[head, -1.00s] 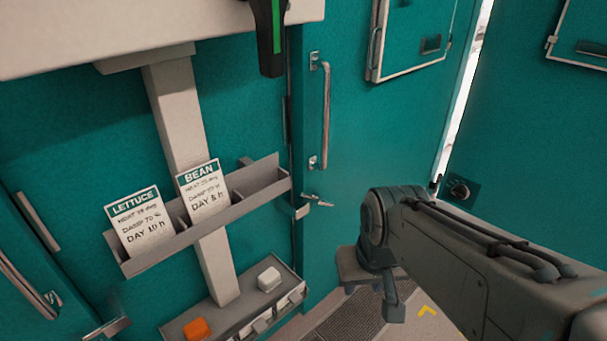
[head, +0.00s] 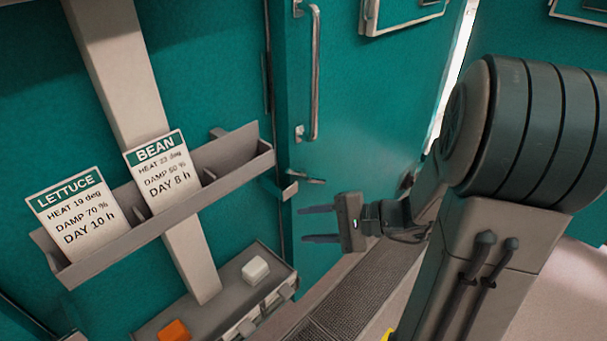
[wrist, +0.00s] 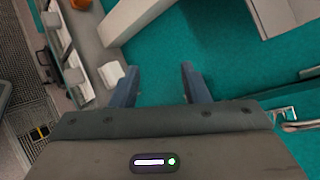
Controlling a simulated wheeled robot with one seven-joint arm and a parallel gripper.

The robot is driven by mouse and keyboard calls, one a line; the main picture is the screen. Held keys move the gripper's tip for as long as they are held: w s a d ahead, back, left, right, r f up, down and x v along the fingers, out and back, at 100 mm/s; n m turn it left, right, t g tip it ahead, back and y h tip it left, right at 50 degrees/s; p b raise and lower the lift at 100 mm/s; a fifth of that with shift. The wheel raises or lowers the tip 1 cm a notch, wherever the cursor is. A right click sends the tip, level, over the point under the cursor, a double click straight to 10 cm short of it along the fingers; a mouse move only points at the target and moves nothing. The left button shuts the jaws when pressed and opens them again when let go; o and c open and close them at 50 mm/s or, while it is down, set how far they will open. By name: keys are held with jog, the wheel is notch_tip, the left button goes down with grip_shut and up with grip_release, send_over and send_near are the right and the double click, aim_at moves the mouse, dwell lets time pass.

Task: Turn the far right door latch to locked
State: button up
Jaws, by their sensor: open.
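The door latch (head: 308,179) is a small metal lever on the teal right door (head: 345,120), below its long vertical handle (head: 316,70). It points roughly sideways, and a small grey bracket (head: 289,191) sits just to its left and lower. Whether it is locked cannot be told. My gripper (head: 302,224) is open and empty, its two fingers pointing left, a little below the latch in the picture and apart from it. In the wrist view the fingers (wrist: 158,82) are spread over teal surface. A metal fitting (wrist: 284,115) shows at the right there; I cannot tell which one.
A grey rack (head: 150,225) holds a LETTUCE card (head: 75,215) and a BEAN card (head: 163,172) left of the door. Below is a grey panel (head: 225,290) with a white block (head: 255,270) and an orange block (head: 175,331). Floor grating (head: 350,300) lies under my gripper.

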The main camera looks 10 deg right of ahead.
aim_at(317, 182)
jog(key=w+d+f+m+t+h+b, duration=0.2)
jog(key=w+d+f+m+t+h, duration=0.1)
jog(key=w+d+m+t, duration=0.65)
jog(key=w+a, duration=0.2)
jog(key=w, duration=0.1)
jog(key=w+a+n, duration=0.1)
jog(key=w+a, duration=0.1)
jog(key=w, duration=0.1)
jog(key=w+a+n, duration=0.1)
jog(key=w+a, duration=0.1)
jog(key=shift+w+a+f, duration=0.2)
jog(key=shift+w+a, duration=0.05)
jog(key=shift+w, duration=0.15)
jog(key=shift+c, duration=0.3)
jog(key=shift+d, duration=0.1)
grip_shut()
